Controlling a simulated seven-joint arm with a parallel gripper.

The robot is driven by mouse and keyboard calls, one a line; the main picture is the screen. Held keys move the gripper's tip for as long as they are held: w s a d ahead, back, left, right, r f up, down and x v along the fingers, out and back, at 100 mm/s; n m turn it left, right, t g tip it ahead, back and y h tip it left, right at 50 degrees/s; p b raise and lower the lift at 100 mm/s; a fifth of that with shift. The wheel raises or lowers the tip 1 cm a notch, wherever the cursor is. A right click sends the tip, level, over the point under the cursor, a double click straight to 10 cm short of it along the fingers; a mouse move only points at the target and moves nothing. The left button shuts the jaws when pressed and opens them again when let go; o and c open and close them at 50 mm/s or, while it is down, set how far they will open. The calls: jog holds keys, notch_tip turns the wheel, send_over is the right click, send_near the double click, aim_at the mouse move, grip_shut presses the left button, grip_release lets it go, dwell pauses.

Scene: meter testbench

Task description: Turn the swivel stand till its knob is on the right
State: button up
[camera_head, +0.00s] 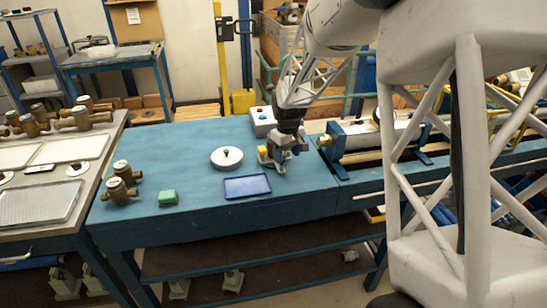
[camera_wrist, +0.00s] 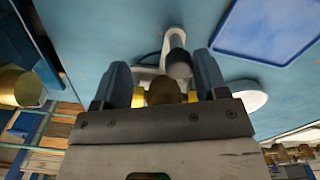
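The swivel stand appears to be the small pale fixture (camera_head: 266,162) with a yellow part on top, at the right of the blue bench. My gripper (camera_head: 287,150) is down at it and hides part of it. In the wrist view a white arm (camera_wrist: 147,72) with a looped end and a dark grey upright knob (camera_wrist: 178,63) shows just beyond my gripper (camera_wrist: 163,82). My fingers are apart, and a brass rounded part (camera_wrist: 163,91) shows between them with yellow pieces on both sides. I cannot tell whether the fingers touch it.
A grey box (camera_head: 262,121) is behind, and a blue clamp bench (camera_head: 334,146) is to the right.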

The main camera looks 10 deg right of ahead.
jog(key=shift+w+d, duration=0.15)
jog(key=shift+d, duration=0.2)
dwell(0.4)
jog(key=shift+w+d, duration=0.15)
jog(key=shift+d, duration=0.3)
jog(key=shift+w+d, duration=0.1)
jog(key=shift+d, duration=0.05)
dwell(0.3)
jog(key=shift+w+d, duration=0.3)
jog(key=shift+d, duration=0.1)
jog(key=shift+w+d, duration=0.2)
jog(key=shift+d, duration=0.05)
dwell(0.4)
jog(key=shift+w+d, duration=0.2)
jog(key=shift+d, duration=0.05)
